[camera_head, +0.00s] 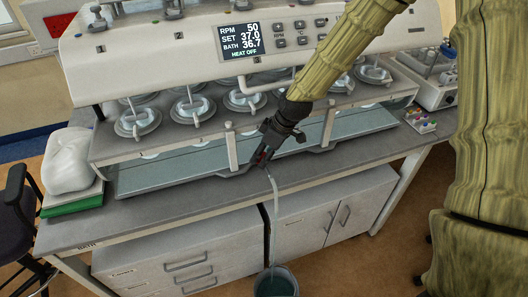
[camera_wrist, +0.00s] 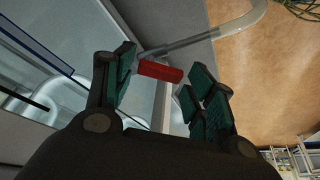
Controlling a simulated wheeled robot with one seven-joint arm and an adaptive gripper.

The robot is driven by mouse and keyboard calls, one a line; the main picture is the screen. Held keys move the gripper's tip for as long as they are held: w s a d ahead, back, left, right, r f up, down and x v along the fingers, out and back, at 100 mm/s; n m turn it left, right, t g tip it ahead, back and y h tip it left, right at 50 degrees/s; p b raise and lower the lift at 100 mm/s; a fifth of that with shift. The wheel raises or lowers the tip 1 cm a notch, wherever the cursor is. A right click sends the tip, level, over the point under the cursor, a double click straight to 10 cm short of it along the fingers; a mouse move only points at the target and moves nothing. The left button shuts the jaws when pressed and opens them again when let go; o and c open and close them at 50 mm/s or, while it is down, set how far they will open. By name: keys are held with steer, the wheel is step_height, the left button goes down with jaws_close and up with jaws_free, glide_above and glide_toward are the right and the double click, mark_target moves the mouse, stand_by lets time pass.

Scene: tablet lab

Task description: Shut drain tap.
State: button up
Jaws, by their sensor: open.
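The drain tap's red handle (camera_wrist: 160,71) shows in the wrist view, between the fingers of my gripper (camera_wrist: 161,80). The fingers are open, one on each side, with a clear gap on the right; contact on the left I cannot tell. A clear drain tube (camera_wrist: 205,38) leaves beside the handle and bends at its end. In the head view my gripper (camera_head: 265,157) is at the bath's front edge and mostly hides the tap. The pale tube (camera_head: 271,190) hangs below it, over a bucket (camera_head: 275,282) on the floor holding liquid.
The dissolution bath (camera_head: 170,172) stands on a grey bench (camera_head: 110,222), with several vessels under its control head (camera_head: 170,60). Its display reads HEAT OFF. A white bag (camera_head: 70,160) is at the left, a small rack of coloured caps (camera_head: 420,120) at the right. Cabinets are below.

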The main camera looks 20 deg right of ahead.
steer(key=c, duration=0.7)
steer(key=shift+c, duration=0.2)
steer(key=shift+m, duration=0.3)
steer(key=m, duration=0.2)
steer(key=m+t+h+b, duration=0.1)
steer(key=m, duration=0.1)
steer(key=shift+a+h, duration=0.3)
steer(key=shift+a, duration=0.1)
steer(key=m, duration=0.1)
steer(key=m+h, duration=0.1)
steer(key=m, duration=0.2)
steer(key=shift+w+a+m+t+h, duration=0.25)
steer(key=shift+w+m+t+h, duration=0.05)
steer(key=shift+m+t, duration=0.1)
steer(key=o, duration=0.7)
